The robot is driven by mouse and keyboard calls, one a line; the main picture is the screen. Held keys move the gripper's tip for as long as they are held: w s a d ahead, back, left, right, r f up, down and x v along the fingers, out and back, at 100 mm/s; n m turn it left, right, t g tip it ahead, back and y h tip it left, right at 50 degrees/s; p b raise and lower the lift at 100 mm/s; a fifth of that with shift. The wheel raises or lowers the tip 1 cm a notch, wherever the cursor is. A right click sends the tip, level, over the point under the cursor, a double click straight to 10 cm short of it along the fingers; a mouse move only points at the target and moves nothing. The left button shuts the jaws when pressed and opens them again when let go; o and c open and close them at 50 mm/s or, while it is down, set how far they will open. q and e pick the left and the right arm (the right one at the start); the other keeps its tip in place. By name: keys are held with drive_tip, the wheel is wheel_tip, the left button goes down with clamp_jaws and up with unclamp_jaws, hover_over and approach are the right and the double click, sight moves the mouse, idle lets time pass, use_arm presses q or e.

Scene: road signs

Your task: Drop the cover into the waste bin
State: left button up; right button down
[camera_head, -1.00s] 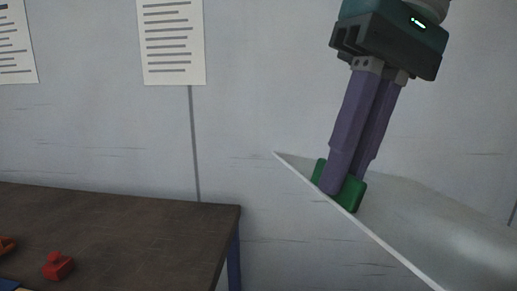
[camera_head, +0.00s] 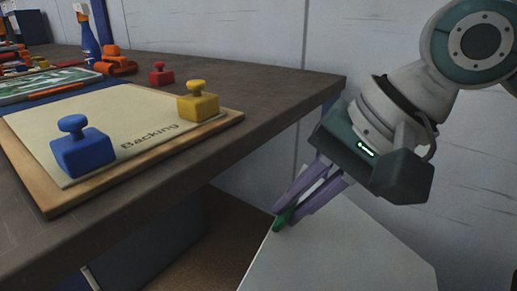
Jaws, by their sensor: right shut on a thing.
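My right gripper (camera_head: 288,212) is shut on a green piece (camera_head: 283,219) at the edge of a large pale sheet, which looks like the cover (camera_head: 345,250). The cover hangs right of the workbench, below the level of its top, and runs out of the bottom of the picture. Its lower part is out of view. I cannot make out a waste bin in this view. My left gripper is not in view.
The dark workbench (camera_head: 275,88) fills the left. On it lies a wooden-edged board marked "Backing" (camera_head: 130,115) with a blue knobbed block (camera_head: 80,150) and a yellow one (camera_head: 197,104). A red block (camera_head: 160,75) and spray bottle (camera_head: 87,35) stand farther back. Brown floor (camera_head: 230,230) shows below.

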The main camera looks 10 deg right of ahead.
use_arm(q)
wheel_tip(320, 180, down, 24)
drive_tip(key=b, duration=2.2)
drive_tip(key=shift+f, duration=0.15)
use_arm(e)
wheel_tip(320, 180, down, 27)
drive_tip(key=d+m+t, duration=0.1)
drive_tip(key=m, duration=0.1)
drive_tip(key=shift+d+h, duration=0.2)
drive_tip(key=shift+h, duration=0.1)
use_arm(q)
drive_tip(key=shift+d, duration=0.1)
use_arm(e)
drive_tip(key=shift+c, duration=0.4)
unclamp_jaws()
use_arm(q)
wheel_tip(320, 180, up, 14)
drive_tip(key=p, duration=1.4)
use_arm(e)
wheel_tip(320, 180, up, 10)
